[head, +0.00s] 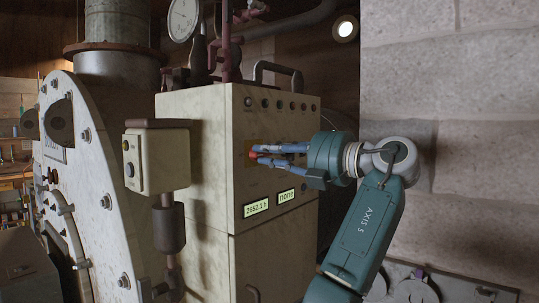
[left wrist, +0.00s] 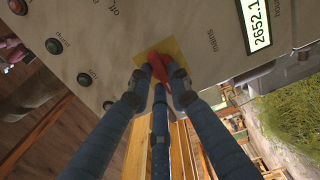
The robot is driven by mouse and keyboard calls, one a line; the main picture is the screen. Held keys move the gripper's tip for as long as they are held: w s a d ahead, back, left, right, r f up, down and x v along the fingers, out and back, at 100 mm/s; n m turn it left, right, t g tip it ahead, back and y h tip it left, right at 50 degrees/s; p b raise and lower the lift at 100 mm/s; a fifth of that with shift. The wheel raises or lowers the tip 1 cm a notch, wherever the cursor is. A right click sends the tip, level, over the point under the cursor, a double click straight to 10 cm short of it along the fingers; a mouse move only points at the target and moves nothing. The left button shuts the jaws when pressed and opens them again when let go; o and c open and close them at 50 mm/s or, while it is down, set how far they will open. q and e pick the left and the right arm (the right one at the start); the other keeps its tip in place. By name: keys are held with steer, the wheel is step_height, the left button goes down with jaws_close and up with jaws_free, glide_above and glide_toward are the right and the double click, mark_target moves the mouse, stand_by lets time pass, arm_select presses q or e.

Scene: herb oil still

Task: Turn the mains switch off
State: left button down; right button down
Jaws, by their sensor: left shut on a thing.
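The mains switch is a red handle (left wrist: 159,63) on a yellow plate (left wrist: 178,47), with the word "mains" printed beside it. In the head view the red handle (head: 253,155) is a small spot on the front of the pale control cabinet (head: 215,200). My left gripper (head: 257,152) reaches it from the right. In the left wrist view its blue fingers (left wrist: 160,74) close on the red handle from both sides. The fingertips hide part of the handle, and I cannot tell which position it is set to. My right gripper is in neither view.
Two lit displays (head: 256,208) sit below the switch, and a row of round buttons (head: 277,104) above it. A small button box (head: 160,160) on a post stands to the left. A stone block wall (head: 470,130) is close on the right.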

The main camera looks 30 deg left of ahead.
arm_select(q)
steer(key=shift+f, duration=0.15)
steer(key=c, duration=1.6)
jaws_free()
steer(key=d, duration=0.8)
steer(key=s+d, duration=0.1)
steer(key=d, duration=0.3)
